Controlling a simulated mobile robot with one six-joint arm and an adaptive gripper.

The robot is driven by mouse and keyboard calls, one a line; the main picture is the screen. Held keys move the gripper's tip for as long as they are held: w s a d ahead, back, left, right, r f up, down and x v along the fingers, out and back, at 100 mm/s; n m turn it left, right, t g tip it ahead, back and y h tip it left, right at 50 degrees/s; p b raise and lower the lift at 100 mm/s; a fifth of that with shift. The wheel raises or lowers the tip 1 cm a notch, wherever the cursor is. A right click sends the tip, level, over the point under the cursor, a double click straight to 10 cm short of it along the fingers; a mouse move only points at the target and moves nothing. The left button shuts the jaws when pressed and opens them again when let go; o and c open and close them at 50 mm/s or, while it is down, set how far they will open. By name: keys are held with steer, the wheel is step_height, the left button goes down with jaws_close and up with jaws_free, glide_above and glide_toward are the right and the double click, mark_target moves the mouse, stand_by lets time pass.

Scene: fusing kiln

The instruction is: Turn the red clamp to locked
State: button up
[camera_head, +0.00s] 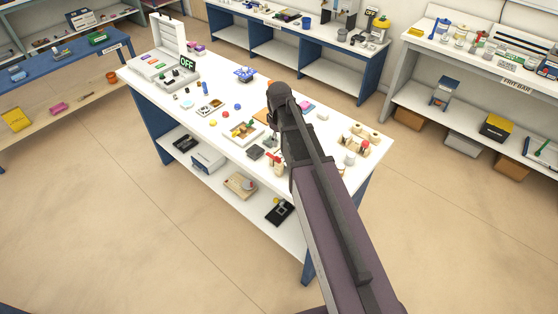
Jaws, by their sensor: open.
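A small red-topped piece (275,158) stands near the front edge of the white-topped bench (331,208), just left of my arm. Another red part (365,146) shows on a cream fixture (355,152) at the bench's right end. I cannot tell for sure which is the red clamp, nor its lock position at this size. My dark gripper (279,108) is over the middle of the bench, open, with nothing seen in it. Its fingertips are hard to make out against the dark arm, which hides part of the bench top behind it.
Small trays and coloured pieces crowd the bench top. Other benches line the back (290,25) and right (480,60). The floor (100,220) at front left is clear.

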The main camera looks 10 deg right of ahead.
mark_target(279, 158)
steer(key=shift+f+b, duration=4.2)
steer(key=shift+f, duration=0.3)
jaws_close()
